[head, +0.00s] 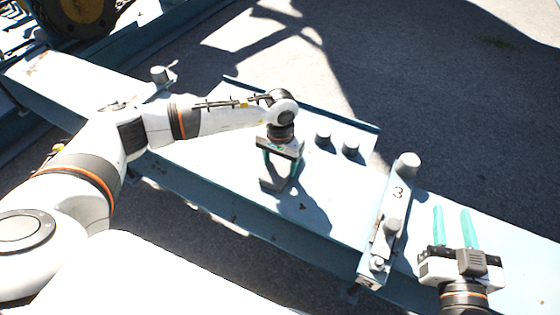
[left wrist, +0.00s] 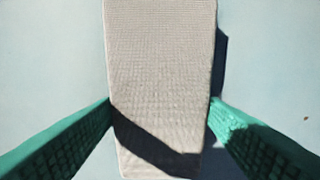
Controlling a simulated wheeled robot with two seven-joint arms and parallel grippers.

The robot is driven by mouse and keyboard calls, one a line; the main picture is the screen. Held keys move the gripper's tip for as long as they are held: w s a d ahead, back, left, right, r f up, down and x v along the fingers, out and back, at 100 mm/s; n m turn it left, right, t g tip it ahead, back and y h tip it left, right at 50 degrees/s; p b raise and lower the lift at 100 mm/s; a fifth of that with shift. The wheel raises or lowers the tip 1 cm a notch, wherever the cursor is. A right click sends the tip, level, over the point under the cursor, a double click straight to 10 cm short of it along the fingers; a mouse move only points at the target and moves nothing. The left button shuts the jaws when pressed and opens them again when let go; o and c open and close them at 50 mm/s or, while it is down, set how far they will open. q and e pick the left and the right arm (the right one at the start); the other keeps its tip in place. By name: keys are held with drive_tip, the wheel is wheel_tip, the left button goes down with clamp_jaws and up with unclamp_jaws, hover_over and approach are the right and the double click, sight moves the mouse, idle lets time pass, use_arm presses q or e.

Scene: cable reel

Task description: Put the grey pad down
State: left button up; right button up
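The grey pad (head: 273,183) is at the pale blue steel beam's top, between the teal fingers of my left gripper (head: 281,168). In the left wrist view the pad (left wrist: 160,70) is a light, textured block. The left gripper's fingertips (left wrist: 160,103) meet its two long sides, so it looks shut on the pad. A narrow shadow runs along the pad's right side, so it is close to the surface; I cannot tell whether it touches. My right gripper (head: 454,212) is open and empty, its two teal fingers apart above the beam at the right.
The pale blue beam (head: 225,165) has clear room around the pad. Two short round pegs (head: 323,138) stand behind it to the right. A raised bracket marked 3 (head: 395,195), with round knobs, stands between my grippers. A large drum (head: 80,15) is at the far left.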

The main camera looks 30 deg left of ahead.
use_arm(q)
drive_tip(key=o, duration=0.4)
